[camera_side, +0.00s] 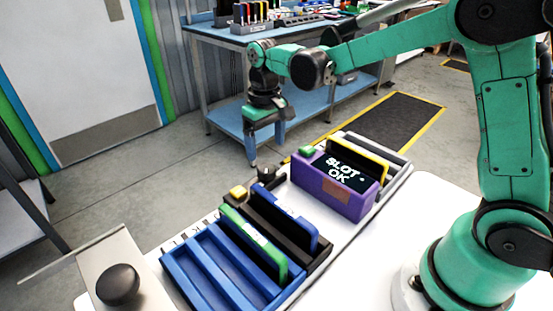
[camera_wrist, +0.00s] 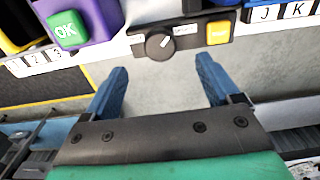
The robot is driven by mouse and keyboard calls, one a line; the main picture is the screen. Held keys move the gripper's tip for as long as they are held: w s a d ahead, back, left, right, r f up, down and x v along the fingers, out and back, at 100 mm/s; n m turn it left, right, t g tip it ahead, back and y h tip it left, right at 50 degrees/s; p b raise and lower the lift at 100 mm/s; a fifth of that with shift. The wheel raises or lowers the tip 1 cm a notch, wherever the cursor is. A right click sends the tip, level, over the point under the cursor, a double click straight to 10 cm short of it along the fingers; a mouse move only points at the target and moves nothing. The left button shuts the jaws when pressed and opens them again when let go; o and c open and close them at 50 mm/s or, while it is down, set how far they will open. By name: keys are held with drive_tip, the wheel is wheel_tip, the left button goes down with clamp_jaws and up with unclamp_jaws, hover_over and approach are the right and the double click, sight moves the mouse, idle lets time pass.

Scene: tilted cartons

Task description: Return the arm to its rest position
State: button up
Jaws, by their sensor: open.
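My gripper (camera_side: 266,150) hangs pointing down at the far side of the white table (camera_side: 395,215), on the end of my green arm. In the wrist view my gripper (camera_wrist: 158,85) shows two blue fingers spread wide with nothing between them. Grey floor shows through the gap. A dark control box with a black knob (camera_wrist: 159,46) and a yellow button (camera_wrist: 219,32) lies just beyond the fingertips in that view, apart from them.
A purple unit (camera_side: 335,185) reads "SLOT OK" and holds a yellow-edged panel. A black holder (camera_side: 314,262) carries a blue panel (camera_side: 286,217). A blue slotted tray (camera_side: 205,270) carries a green panel (camera_side: 254,243). A blue workbench (camera_side: 215,35) stands behind my gripper.

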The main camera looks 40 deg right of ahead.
drive_tip(key=s+r+t, duration=0.4)
drive_tip(key=s+t, duration=0.3)
drive_tip(key=s, duration=0.4)
drive_tip(key=shift+s+d+r, duration=0.2)
drive_tip(key=shift+r, duration=0.2)
idle(0.3)
